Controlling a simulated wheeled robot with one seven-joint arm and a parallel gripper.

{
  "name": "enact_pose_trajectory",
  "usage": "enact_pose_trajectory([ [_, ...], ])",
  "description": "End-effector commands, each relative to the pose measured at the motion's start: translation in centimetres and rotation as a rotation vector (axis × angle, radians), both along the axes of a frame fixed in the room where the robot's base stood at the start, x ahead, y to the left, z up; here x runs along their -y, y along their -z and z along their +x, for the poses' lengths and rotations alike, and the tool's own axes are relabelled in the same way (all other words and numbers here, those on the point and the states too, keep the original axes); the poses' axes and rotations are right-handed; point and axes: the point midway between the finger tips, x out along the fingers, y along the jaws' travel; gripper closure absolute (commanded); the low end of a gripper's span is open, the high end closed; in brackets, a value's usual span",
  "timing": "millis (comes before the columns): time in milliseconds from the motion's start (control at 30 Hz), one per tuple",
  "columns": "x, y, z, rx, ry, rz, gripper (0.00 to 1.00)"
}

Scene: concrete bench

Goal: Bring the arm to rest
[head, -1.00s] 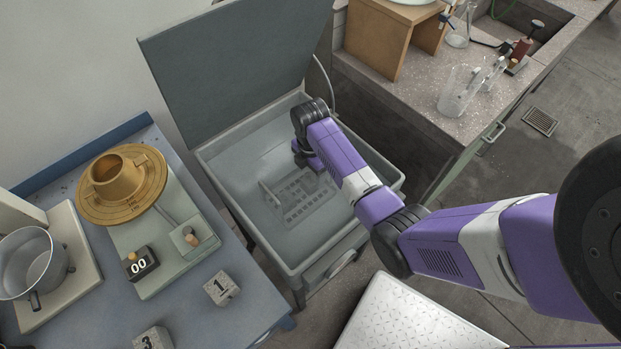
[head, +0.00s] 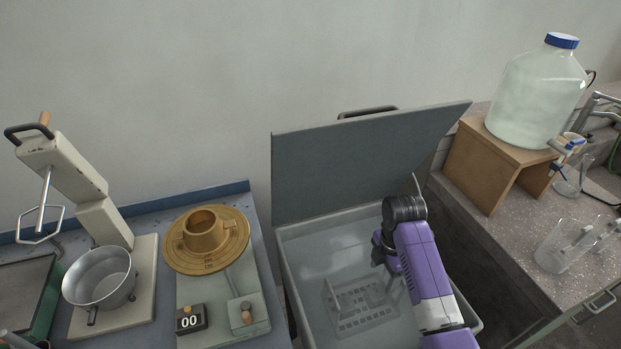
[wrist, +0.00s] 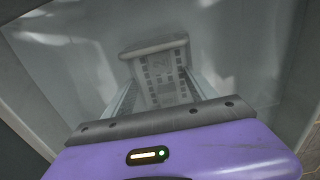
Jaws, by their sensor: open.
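My arm reaches over the grey open tub (head: 297,291), with its wrist above the tub's right part. My gripper (head: 391,284) points down into the tub and shows only in small part in the head view. In the wrist view my gripper (wrist: 157,88) has its two fingers apart, one on each side of the view of a pale slotted rack (wrist: 160,75). The rack (head: 358,306) lies in the tub and has a raised handle at its left. I cannot tell whether the fingers touch it.
The tub's lid (head: 355,160) stands raised behind. At left, a blue bench holds a brass-coloured ring (head: 207,240), a metal pot (head: 99,278) and a mixer stand (head: 75,180). At right, a wooden stand (head: 488,165) bears a large bottle (head: 537,95), near glass beakers (head: 563,246).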

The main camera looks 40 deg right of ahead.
Motion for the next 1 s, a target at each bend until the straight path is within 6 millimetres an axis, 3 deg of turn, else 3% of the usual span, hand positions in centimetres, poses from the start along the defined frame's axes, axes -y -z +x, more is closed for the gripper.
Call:
enact_pose_trajectory([
  [267, 0.2, 0.0, 0.5, 0.021, 0.063, -0.010, 0.34],
  [367, 1.5, -0.6, 3.0, 0.131, 0.193, -0.053, 0.34],
  [467, 3.5, -2.8, 6.6, 0.326, 0.359, -0.101, 0.34],
  [567, 3.7, -4.2, 8.6, 0.515, 0.522, -0.100, 0.34],
  [767, -0.1, -6.6, 9.6, 0.873, 0.806, 0.021, 0.34],
  [1000, -6.7, -10.1, 5.7, 1.175, 1.036, 0.275, 0.34],
])
